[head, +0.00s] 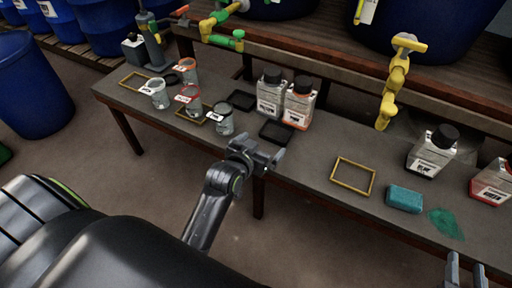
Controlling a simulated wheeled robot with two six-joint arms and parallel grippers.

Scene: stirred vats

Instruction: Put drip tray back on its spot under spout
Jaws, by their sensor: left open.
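A flat black tray (277,132) lies on the bench, in front of two labelled bottles. A second black tray (242,100) lies further left and back. A yellow rectangular outline (335,176) on the bench is empty, in front of the yellow spout (393,90). My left gripper (263,151) is open and empty at the bench's front edge, just in front of the nearer black tray and apart from it as far as I can tell. My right gripper (467,270) shows at the lower right edge, its two fingers apart with nothing between them.
Several glass jars (224,124) stand left of the trays. A white bottle (270,98) and an orange-marked bottle (299,110) stand behind the nearer tray. A teal sponge (404,199), a green spill (446,223) and a black-capped bottle (432,160) are at right. Bare bench lies between tray and outline.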

